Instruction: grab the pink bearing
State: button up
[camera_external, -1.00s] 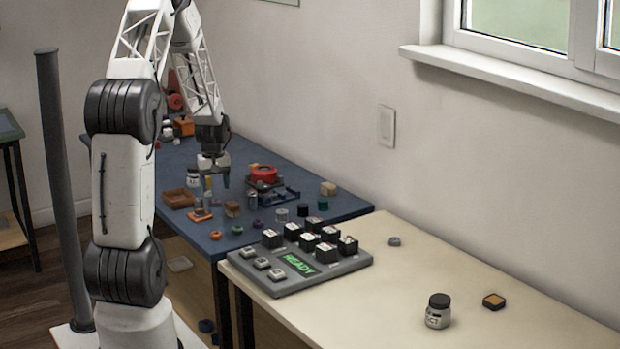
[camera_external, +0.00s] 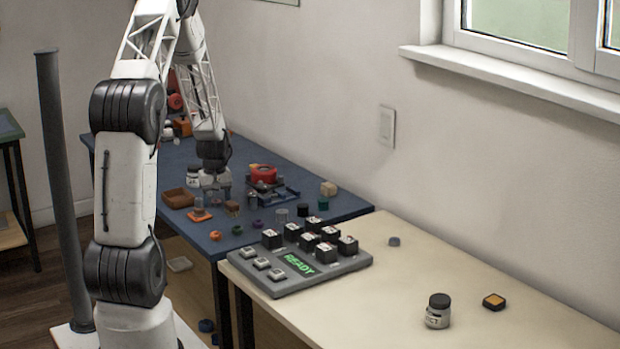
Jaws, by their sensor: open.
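A small purple-pink ring (camera_external: 258,224) lies on the blue table near its front edge; it is the closest match to the pink bearing, though its exact colour is hard to tell at this size. My gripper (camera_external: 215,192) is low over the blue table, fingers pointing down, to the left of and farther back than this ring. It is open, and the ring is clear of it. Whether anything stands between the fingers is too small to tell.
A green ring (camera_external: 237,230) and an orange ring (camera_external: 215,235) lie left of the purple-pink one. A red round part on a dark fixture (camera_external: 264,175) stands behind. A brown tray (camera_external: 178,198) is at left. A grey button panel (camera_external: 300,268) sits on the cream table.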

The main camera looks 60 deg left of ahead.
aim_at(216, 201)
jog(key=c, duration=1)
jog(key=shift+r, duration=5)
